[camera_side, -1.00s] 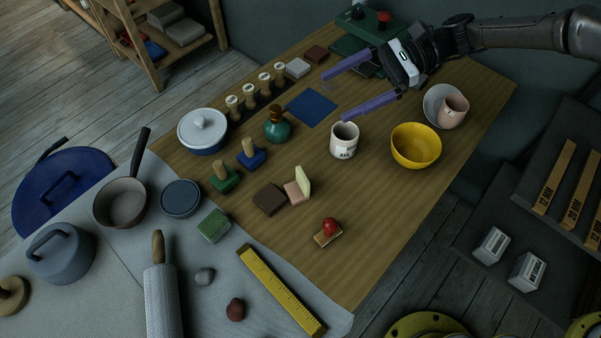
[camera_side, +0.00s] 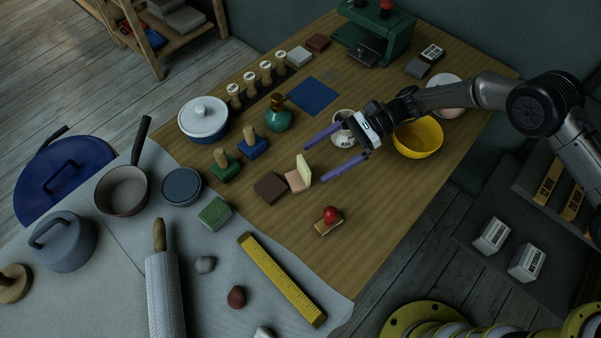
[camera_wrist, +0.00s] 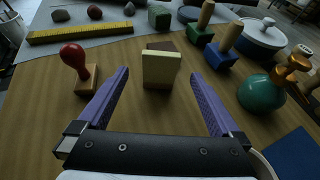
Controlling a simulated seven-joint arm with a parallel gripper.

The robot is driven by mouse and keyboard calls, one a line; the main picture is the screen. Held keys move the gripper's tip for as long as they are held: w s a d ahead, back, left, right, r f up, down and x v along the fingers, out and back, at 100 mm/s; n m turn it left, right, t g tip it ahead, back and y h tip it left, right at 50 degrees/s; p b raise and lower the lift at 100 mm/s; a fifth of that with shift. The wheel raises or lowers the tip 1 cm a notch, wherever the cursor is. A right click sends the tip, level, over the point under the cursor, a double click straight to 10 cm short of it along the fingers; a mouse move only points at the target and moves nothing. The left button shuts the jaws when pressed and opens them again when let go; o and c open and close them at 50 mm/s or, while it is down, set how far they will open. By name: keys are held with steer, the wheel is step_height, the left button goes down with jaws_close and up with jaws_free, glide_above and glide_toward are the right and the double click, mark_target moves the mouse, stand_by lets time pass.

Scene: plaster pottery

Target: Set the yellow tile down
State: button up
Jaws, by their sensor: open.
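The pale yellow tile (camera_side: 303,169) stands up on its edge beside a flat pinkish tile (camera_side: 295,183), close against it. Whether it rests on the pinkish tile or on the table is unclear. In the wrist view the yellow tile (camera_wrist: 160,70) is upright, its broad face toward me, centred ahead between the purple fingers. My gripper (camera_side: 314,164) is open and empty, to the right of the tile, with its fingers pointing at it. In the wrist view my gripper (camera_wrist: 160,74) has its fingertips on either side of the tile, apart from it.
A dark brown tile (camera_side: 270,188) lies left of the pinkish one. A red-knobbed stamp (camera_side: 329,222) stands nearer the front. A white mug (camera_side: 342,140) is partly behind my gripper, and a yellow bowl (camera_side: 420,139) is to the right. A blue square (camera_side: 314,95) lies on the table.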

mark_target(305, 168)
steer(key=x, duration=0.5)
jaws_close()
stand_by(0.4)
